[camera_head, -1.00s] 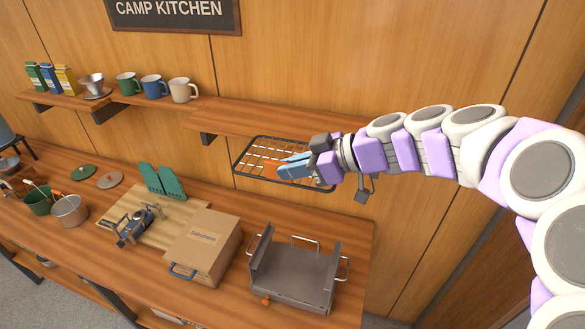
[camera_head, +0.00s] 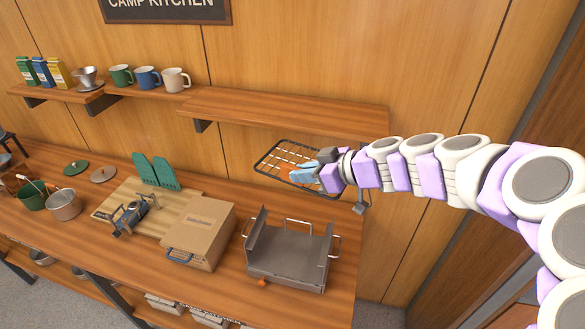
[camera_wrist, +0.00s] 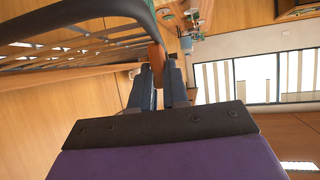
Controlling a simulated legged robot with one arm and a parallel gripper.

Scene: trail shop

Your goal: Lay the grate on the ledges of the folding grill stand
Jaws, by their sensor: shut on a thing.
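The grate (camera_head: 272,160) is a dark wire rack held in the air in front of the wall, below the upper shelf. My gripper (camera_head: 304,174) is shut on it at its right side, and an orange-brown piece (camera_wrist: 157,62) shows between the fingers in the wrist view. The grate's bars (camera_wrist: 75,53) fill the upper left there. The folding grill stand (camera_head: 288,262) is a grey metal tray with raised side walls and wire handles, standing open on the counter. It is below the grate, apart from it, and looks empty. Its ledges cannot be made out clearly.
A cardboard box (camera_head: 200,240) stands just left of the stand. A small camp stove (camera_head: 128,214) sits on a wooden board (camera_head: 180,204), with green mitt-like items (camera_head: 156,172) behind. The upper shelf (camera_head: 280,112) juts out above the grate. Mugs (camera_head: 148,78) stand farther left.

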